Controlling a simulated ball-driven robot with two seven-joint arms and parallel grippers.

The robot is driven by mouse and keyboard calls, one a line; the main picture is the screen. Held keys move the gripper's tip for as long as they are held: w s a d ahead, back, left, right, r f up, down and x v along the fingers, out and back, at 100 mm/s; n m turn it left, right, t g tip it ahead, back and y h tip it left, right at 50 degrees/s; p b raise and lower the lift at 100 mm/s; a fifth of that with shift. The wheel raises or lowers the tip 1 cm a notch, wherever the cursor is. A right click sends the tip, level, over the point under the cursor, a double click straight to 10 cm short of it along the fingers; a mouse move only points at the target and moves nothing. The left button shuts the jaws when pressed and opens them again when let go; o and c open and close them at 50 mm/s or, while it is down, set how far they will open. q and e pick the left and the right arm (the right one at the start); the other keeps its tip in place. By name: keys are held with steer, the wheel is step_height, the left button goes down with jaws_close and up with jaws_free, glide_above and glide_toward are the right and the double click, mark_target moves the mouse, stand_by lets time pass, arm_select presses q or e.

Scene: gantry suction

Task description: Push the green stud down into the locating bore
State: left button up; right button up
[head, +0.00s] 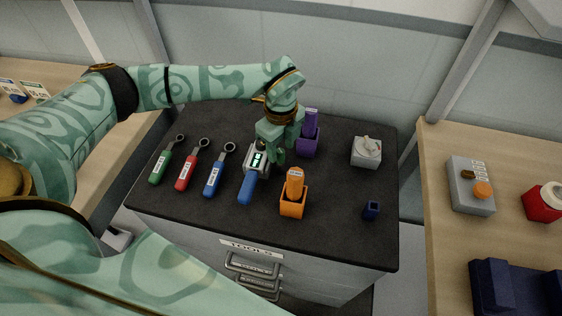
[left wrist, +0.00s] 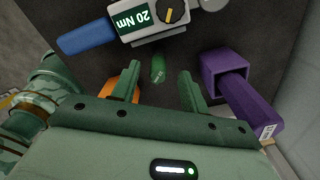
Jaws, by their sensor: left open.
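The green stud (left wrist: 158,68) is a short green cylinder with a small pale marking, in the left wrist view. It shows against the dark worktop, beside the grey torque device. My left gripper (left wrist: 158,88) is open, and the stud lies between and a little beyond its fingertips, with visible gaps on both sides. I cannot tell how high the stud stands. The locating bore cannot be made out. In the head view my left gripper (head: 274,155) points down just right of the torque device, and the stud cannot be made out there. My right gripper is in neither view.
The torque device (head: 257,158) with its blue handle is close left of the gripper. The orange holder (head: 292,210) is in front and the purple holder (head: 307,147) behind. A grey box (head: 366,154) and small navy holder (head: 371,211) stand right. Bare worktop lies between them.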

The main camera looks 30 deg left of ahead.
mark_target(281, 162)
arm_select(q)
step_height(281, 162, down, 4)
steer(key=shift+s+r+b, duration=0.1)
steer(key=shift+b, duration=0.3)
jaws_close()
steer(key=shift+r, duration=0.1)
